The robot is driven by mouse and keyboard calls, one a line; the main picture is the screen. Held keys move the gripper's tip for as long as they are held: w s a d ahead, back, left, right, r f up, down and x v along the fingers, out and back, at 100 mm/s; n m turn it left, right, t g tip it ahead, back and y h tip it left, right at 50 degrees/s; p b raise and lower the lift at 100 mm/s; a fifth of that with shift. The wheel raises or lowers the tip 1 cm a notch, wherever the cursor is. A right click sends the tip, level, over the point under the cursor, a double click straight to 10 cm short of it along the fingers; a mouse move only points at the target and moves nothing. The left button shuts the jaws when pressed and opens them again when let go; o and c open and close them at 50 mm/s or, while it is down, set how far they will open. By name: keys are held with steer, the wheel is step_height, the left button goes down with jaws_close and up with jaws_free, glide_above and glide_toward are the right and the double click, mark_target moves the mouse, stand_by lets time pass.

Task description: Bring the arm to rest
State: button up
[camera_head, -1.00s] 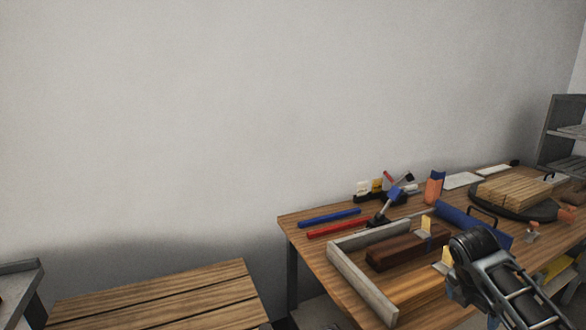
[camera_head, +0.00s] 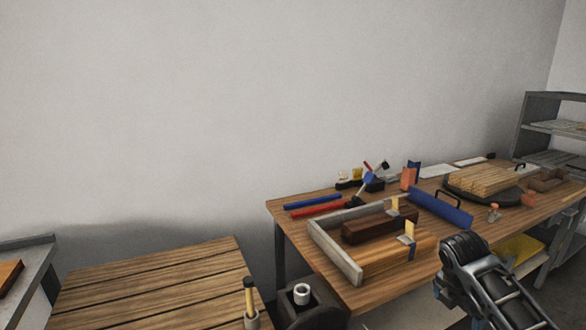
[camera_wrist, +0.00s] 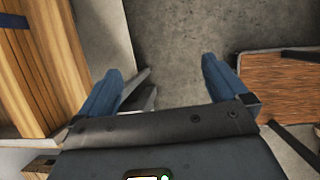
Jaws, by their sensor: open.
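My gripper (camera_wrist: 160,75) shows in the wrist view with its two blue fingers spread wide apart and nothing between them. Grey floor lies beyond the fingers. In the head view my arm reaches in at the lower right, in front of the workbench (camera_head: 374,292); the fingertips cannot be made out there.
The workbench holds a grey-edged frame (camera_head: 335,250) with a dark wood block (camera_head: 368,229), a blue roll (camera_head: 440,208), red and blue bars and stacked slats (camera_head: 483,181). A slatted table (camera_head: 150,285) stands left, with a brush (camera_head: 249,300). A grey shelf (camera_head: 520,130) stands far right.

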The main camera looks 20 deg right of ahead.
steer(key=w+a+f+m+t+y, duration=0.1)
steer(key=a+f+m+t+y, duration=0.15)
steer(key=a, duration=1.15)
steer(key=w+a+f+m+t+y, duration=0.1)
steer(key=a+f+m+t+y, duration=0.2)
steer(key=a, duration=1.1)
steer(key=s+a+m+t, duration=0.35)
steer(key=s+a, duration=0.25)
steer(key=a, duration=0.2)
steer(key=s+a+r+m+t+h, duration=0.15)
steer(key=s+m, duration=0.25)
steer(key=s, duration=0.6)
steer(key=s+a+r+m+t, duration=0.1)
steer(key=s+r+m, duration=0.2)
steer(key=s, duration=0.6)
steer(key=s+d+r+m+t, duration=0.1)
steer(key=s+d+r, duration=0.2)
steer(key=s+r, duration=0.3)
steer(key=s+d+r+m+t, duration=0.1)
steer(key=s+d+r, duration=0.2)
steer(key=s+r, duration=0.3)
steer(key=shift+s+r+m+b, duration=0.3)
steer(key=shift+s+r+m, duration=0.1)
steer(key=shift+s, duration=0.25)
